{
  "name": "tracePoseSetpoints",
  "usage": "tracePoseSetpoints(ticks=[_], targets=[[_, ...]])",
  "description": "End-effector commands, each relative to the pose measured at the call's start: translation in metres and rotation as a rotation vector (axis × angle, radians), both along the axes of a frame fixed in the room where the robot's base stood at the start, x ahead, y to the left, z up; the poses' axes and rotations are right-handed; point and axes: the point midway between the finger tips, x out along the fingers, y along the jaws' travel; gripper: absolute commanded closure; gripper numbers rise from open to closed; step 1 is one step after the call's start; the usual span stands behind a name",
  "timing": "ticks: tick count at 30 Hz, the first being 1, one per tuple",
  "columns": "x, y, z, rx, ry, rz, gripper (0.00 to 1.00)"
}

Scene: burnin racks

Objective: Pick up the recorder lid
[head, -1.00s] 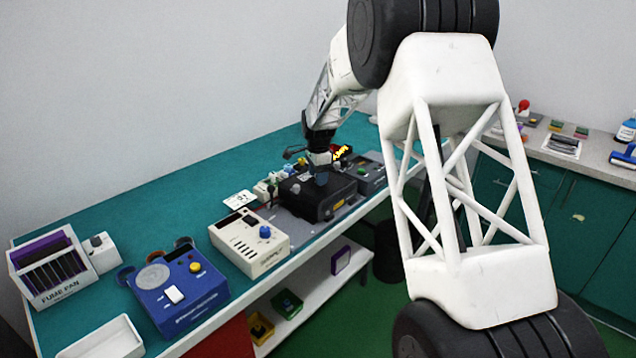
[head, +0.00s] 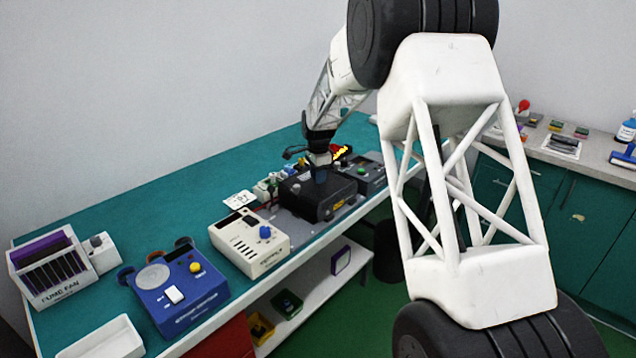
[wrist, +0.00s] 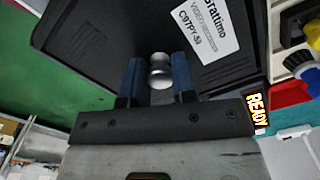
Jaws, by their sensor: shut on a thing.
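In the head view the lid (head: 308,196) is the top of the black recorder on the bench. My gripper (wrist: 160,80) is over the lid with its two blue fingers shut on the knob, one on each side. In the head view my gripper (head: 320,176) points down onto the lid. Whether the lid sits on the recorder's body or just above it I cannot tell.
A cream device with a blue knob (head: 245,240) and a blue device (head: 175,290) stand left of the recorder. A sign reading "READY" (wrist: 255,108) is near my gripper. The bench's back left is clear.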

Motion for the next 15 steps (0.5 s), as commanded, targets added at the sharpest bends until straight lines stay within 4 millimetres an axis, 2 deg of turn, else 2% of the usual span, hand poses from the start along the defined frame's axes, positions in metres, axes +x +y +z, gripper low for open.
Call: tracePoseSetpoints(ticks=[10,15], targets=[[0.0,0.0,0.003,0.0,-0.001,0.0,1.0],[0.0,0.0,0.014,0.001,-0.002,0.0,1.0]])
